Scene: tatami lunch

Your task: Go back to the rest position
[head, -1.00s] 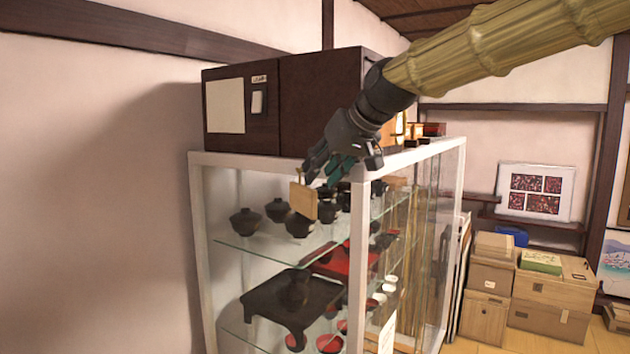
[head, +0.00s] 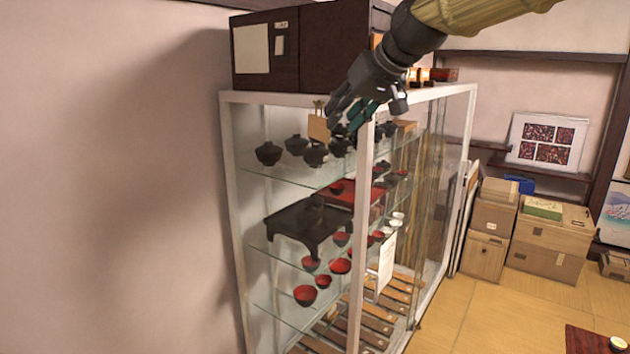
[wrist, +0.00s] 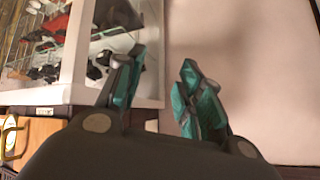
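My gripper (head: 350,115) is in front of the top edge of the white-framed glass cabinet (head: 290,99) in the head view. In the wrist view my gripper (wrist: 160,95) shows its two teal-padded fingers spread apart with nothing between them. The cabinet (wrist: 78,45) and the plain wall lie beyond the fingers there. My arm comes in from the upper right of the head view.
The cabinet holds black bowls (head: 268,153), a black low table (head: 290,222) and red bowls (head: 305,295). A dark wooden chest (head: 325,45) stands on top. Cardboard boxes (head: 540,240) stand at the right.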

